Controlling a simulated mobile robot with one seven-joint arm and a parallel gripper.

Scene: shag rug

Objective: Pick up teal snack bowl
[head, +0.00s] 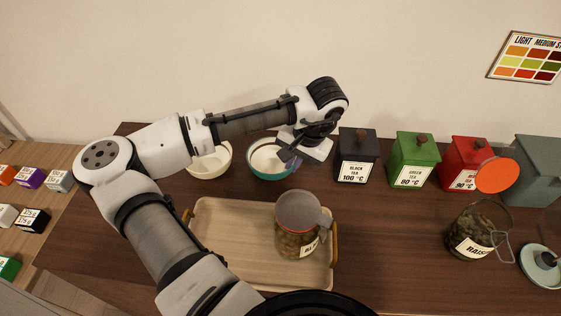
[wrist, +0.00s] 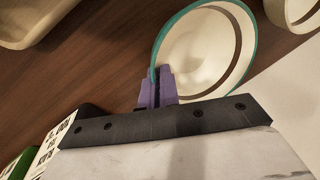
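The teal snack bowl (head: 257,172), teal outside and cream inside, is upright on the dark wooden table, left of the black tea tin. In the wrist view the bowl (wrist: 205,45) shows its teal rim running in between the purple fingers. My gripper (head: 287,158) is over the bowl's right side in the head view and hides part of that rim. In the wrist view my gripper (wrist: 155,80) has its fingers close together, one on each side of the bowl's wall, pinching it. Whether the bowl is off the table I cannot tell.
A cream bowl (head: 210,165) stands close on the left. A wooden tray (head: 225,235) with a lidded jar (head: 297,235) lies in front. Black (head: 356,150), green (head: 411,155) and red (head: 462,152) tea tins stand to the right. A raisin jar (head: 475,235) is farther right.

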